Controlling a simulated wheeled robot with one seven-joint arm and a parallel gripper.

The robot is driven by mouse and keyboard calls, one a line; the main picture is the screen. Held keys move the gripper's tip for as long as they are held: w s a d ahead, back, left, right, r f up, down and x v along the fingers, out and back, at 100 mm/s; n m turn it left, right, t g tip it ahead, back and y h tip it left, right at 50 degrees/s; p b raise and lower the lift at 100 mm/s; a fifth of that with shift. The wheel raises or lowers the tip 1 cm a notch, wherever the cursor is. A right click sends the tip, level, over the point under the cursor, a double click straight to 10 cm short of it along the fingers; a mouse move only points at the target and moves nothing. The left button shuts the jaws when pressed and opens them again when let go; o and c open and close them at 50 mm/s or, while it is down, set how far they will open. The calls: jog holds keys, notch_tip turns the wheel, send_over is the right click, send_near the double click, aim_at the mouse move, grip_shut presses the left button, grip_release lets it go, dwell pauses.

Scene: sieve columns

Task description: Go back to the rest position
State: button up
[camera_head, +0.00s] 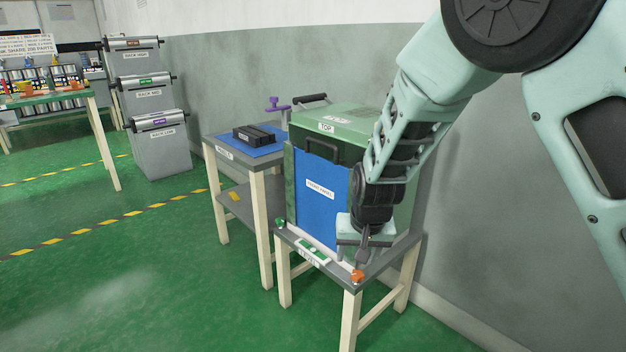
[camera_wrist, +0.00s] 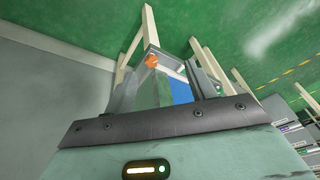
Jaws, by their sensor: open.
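My gripper (camera_head: 362,252) points down in front of the right side of the green and blue machine (camera_head: 320,190), above the front of its small table. It is open, and I see nothing held in it. In the wrist view my gripper (camera_wrist: 168,75) has its two grey fingers spread apart. An orange knob (camera_head: 357,276) on the table's front corner shows just below the fingers; it also shows between them in the wrist view (camera_wrist: 151,61). I cannot tell the exact gap to the knob. My arm hides the machine's right part.
The machine's table (camera_head: 386,262) stands by the grey wall. A side table (camera_head: 226,149) with a blue mat and black part (camera_head: 257,135) stands left of it. Grey racks (camera_head: 160,150) and a green workbench (camera_head: 50,98) are farther left. The green floor in front is clear.

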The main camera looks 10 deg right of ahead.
jog(key=s+a+r+n+g+y, duration=0.1)
jog(key=s+a+r+n, duration=0.15)
jog(key=s, duration=0.55)
jog(key=s+a+r+n+g+y, duration=0.1)
jog(key=s+a+r, duration=0.1)
jog(key=s+r, duration=0.35)
jog(key=s+d+r+n+g+h+p, duration=0.1)
jog(key=s+d+r+n, duration=0.15)
jog(key=s, duration=0.65)
jog(key=s+d+r+n+h, duration=0.1)
jog(key=s+n, duration=0.2)
jog(key=s, duration=0.6)
notch_tip(320, 180, up, 26)
jog(key=p, duration=2.6)
jog(key=shift+w+a, duration=0.3)
jog(key=shift+a, duration=0.05)
